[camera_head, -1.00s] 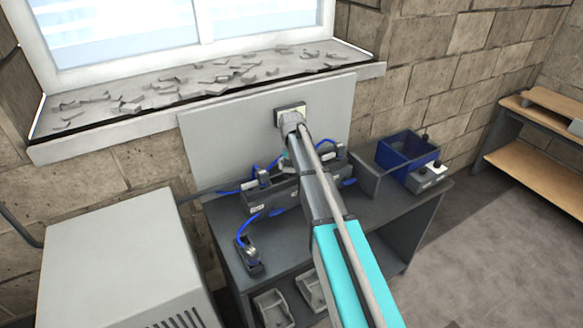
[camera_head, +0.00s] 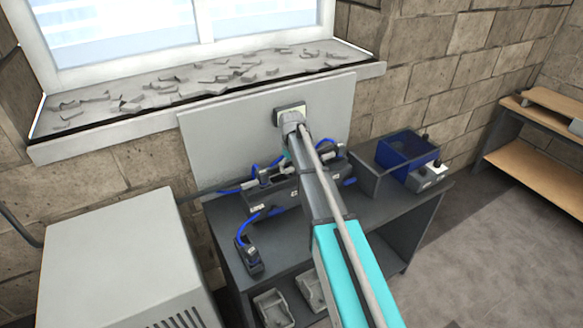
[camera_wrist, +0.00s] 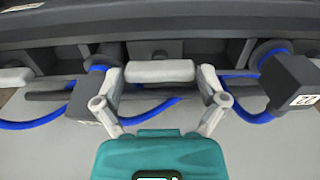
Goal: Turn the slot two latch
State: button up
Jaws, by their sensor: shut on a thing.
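In the wrist view my gripper (camera_wrist: 160,82) has its two light grey fingers closed on the ends of a short light grey latch bar (camera_wrist: 160,71). The bar lies level across the picture, in front of a dark housing (camera_wrist: 215,27). I cannot read a slot number on it. In the head view the dark slot unit (camera_head: 284,194) stands on the bench below the wall panel. My arm hides its middle and most of my gripper there.
Blue cables (camera_wrist: 40,122) run on both sides of my fingers. A dark block marked 22 (camera_wrist: 289,82) sits close to the right. A second light grey bar (camera_wrist: 14,77) shows at left.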

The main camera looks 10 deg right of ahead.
jog(key=shift+w, duration=0.1)
jog(key=o, duration=0.8)
jog(key=shift+m, duration=0.5)
